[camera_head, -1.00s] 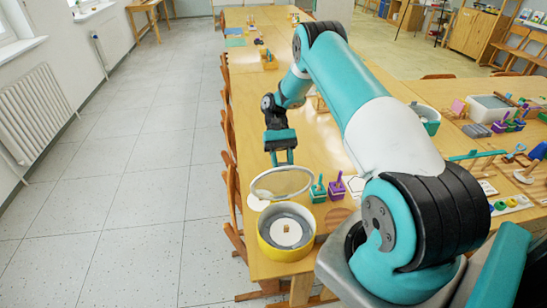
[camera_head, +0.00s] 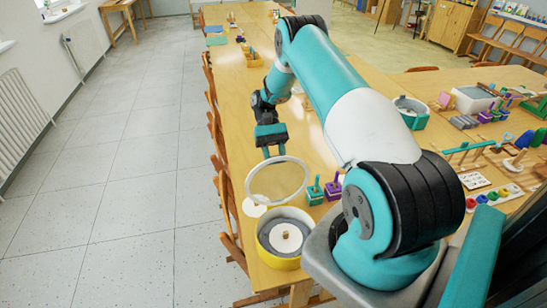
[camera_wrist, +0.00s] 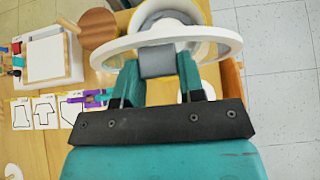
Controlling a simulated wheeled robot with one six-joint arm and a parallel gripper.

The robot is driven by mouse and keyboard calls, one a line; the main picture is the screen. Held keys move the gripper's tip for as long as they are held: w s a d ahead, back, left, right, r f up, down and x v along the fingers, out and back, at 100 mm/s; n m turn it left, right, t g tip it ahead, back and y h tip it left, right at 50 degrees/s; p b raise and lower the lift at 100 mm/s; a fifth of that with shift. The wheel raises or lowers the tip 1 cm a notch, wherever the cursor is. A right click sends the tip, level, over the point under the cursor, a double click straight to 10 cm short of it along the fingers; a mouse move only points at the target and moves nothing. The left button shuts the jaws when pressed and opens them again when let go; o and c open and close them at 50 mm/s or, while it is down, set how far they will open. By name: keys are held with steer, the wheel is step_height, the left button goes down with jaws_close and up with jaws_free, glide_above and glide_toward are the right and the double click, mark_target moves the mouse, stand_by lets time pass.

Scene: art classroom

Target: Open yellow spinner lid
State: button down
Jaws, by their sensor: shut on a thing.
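The yellow spinner (camera_head: 274,261) stands near the table's front left corner, open at the top, with a white disc (camera_head: 286,237) inside its grey interior. Its transparent lid (camera_head: 278,182) with a pale rim is tilted steeply up at the far side of the spinner. My gripper (camera_head: 270,150) is at the lid's raised edge. In the wrist view, the fingers of my gripper (camera_wrist: 157,72) are shut on a grey tab (camera_wrist: 156,61) at the lid's white rim (camera_wrist: 135,44). The lid's lower edge is near the spinner's far rim; the hinge is not clear.
A green and a purple pegged block (camera_head: 333,187) stand right of the lid. A teal and grey round container (camera_head: 411,119) stands farther back on the table (camera_head: 225,84). Chairs (camera_head: 222,180) line the left edge. Open floor (camera_head: 130,190) lies to the left.

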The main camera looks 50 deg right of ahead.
steer(key=shift+w, duration=0.1)
steer(key=c, duration=0.7)
jaws_free()
